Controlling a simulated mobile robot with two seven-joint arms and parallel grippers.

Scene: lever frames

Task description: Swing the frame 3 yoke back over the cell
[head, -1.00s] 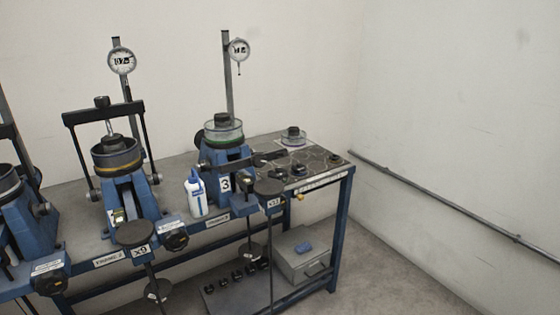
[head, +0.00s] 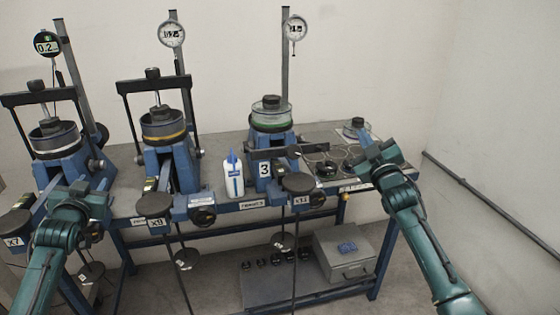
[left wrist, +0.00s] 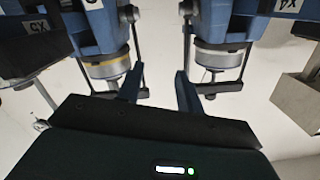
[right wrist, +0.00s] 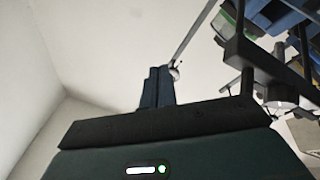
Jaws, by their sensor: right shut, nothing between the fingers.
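Frame 3 (head: 264,170) is the right-hand blue stand. Its cell (head: 271,117) is a clear cup with a green band and a dark cap. A black bar, seemingly this yoke, shows in the right wrist view (right wrist: 262,68). My right gripper (head: 376,150) is shut and empty, right of the yoke and apart from it; its fingers touch each other (right wrist: 157,86). My left gripper (head: 88,192) is open and empty before the left frame, fingers apart (left wrist: 158,88).
Two other frames stand left with yokes upright over their cells (head: 162,124) (head: 55,132). A white bottle (head: 234,178) stands left of frame 3. A dial gauge (head: 295,28) is on a post behind it. A grey box (head: 345,254) sits below.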

